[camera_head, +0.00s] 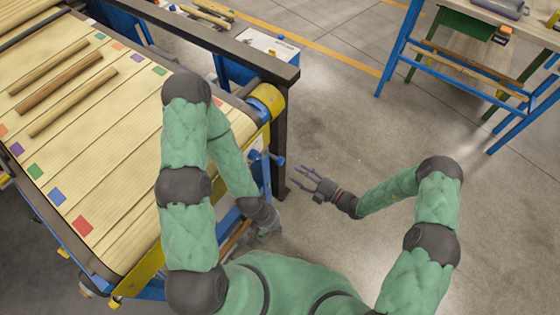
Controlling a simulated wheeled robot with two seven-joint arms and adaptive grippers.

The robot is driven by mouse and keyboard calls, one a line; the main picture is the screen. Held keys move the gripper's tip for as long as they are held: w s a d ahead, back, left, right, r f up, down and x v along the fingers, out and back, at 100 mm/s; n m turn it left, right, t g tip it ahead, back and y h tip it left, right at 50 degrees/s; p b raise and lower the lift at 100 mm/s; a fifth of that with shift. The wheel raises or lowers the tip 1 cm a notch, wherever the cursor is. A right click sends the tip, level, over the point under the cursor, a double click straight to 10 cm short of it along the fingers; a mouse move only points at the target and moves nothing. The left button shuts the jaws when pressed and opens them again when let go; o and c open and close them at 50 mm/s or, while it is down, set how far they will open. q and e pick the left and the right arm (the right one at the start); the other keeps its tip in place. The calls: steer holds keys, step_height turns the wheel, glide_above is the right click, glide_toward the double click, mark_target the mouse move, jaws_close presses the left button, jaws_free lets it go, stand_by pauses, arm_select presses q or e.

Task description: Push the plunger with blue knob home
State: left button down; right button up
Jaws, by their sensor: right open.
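A small blue knob (278,159) sticks out to the right from the end of the conveyor, beside the dark upright post. The rest of its plunger is too small to make out. My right gripper (311,179) is open and empty, with its fingers spread and pointing left, a short way below and to the right of the knob and apart from it. My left gripper (269,235) hangs low beside the conveyor's end, below the knob. Its fingers are small and partly hidden, so its opening is unclear.
The slatted conveyor (100,150) with coloured squares and several wooden rods (72,102) fills the left. A dark beam (230,45) and post (281,135) stand at its end. A blue-framed workbench (470,70) is at the upper right. The middle floor is clear.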

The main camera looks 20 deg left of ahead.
mark_target(282, 163)
steer(key=b+x, duration=0.2)
steer(key=x, duration=0.7)
steer(key=shift+a+f, duration=0.1)
steer(key=shift+a, duration=0.2)
steer(key=shift+c, duration=0.3)
